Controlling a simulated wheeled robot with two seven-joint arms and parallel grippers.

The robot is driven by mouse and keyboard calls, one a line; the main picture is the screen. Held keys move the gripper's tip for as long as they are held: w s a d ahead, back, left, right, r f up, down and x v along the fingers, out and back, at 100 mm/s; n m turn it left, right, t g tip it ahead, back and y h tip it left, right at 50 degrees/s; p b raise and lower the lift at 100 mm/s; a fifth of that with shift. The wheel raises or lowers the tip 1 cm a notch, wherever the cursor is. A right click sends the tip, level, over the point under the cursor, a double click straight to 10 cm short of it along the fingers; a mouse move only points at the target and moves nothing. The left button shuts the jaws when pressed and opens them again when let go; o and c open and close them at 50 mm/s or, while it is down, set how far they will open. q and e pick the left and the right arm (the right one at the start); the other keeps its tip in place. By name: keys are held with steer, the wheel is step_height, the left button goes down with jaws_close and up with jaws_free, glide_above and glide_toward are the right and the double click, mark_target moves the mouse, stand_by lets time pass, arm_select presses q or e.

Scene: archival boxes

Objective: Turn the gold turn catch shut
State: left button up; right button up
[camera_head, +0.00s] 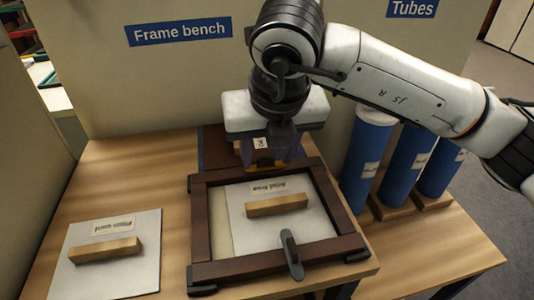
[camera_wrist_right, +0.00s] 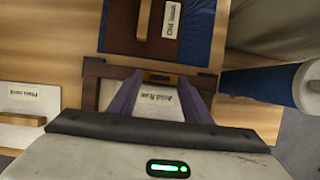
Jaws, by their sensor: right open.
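A dark brown picture frame (camera_head: 340,207) lies on the wooden bench with a pale backing board (camera_head: 240,220) and its wooden handle (camera_head: 277,205) inside it. The gold turn catch (camera_wrist_right: 160,78) sits on the frame's far rail; in the head view it is mostly hidden by my right gripper. A grey turn catch (camera_head: 291,255) on the near rail points along the board-to-rail direction, across the inner edge. My right gripper (camera_head: 268,160) is open above the far rail. In the wrist view its two fingers (camera_wrist_right: 160,85) stand on either side of the gold catch. Contact cannot be told.
A pale board with a wooden handle (camera_head: 105,250) lies left of the frame. Several blue tubes (camera_head: 366,155) stand at the right. A blue panel with a labelled brown piece (camera_wrist_right: 205,30) lies behind the frame. A partition (camera_head: 90,60) closes the back.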

steer(key=shift+w+f, duration=0.1)
steer(key=shift+f, duration=0.05)
steer(key=shift+c, duration=0.6)
steer(key=c, duration=1)
steer(key=shift+o, duration=0.2)
